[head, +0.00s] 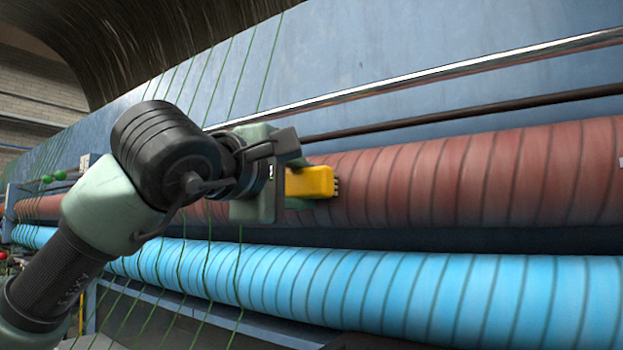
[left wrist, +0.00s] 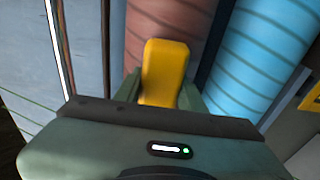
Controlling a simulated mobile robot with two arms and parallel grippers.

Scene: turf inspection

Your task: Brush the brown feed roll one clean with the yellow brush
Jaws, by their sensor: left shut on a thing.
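The brown feed roll (head: 440,175) is a long reddish-brown cylinder with dark spiral lines, running across the head view. It also shows in the left wrist view (left wrist: 170,22). My left gripper (head: 285,180) is shut on the yellow brush (head: 312,181) in front of the roll. The brush's dark bristles point right, at or very near the roll's surface; I cannot tell whether they touch. In the left wrist view the yellow brush (left wrist: 164,72) stands up between the fingers. The gripper hides part of the roll behind it. My right gripper is not in view.
A bright blue roll (head: 400,295) runs below the brown one, with a dark gap between. A shiny metal rod (head: 430,76) and a dark rod (head: 450,114) run above, before a blue machine panel (head: 350,50). Thin green strands (head: 180,270) hang at left.

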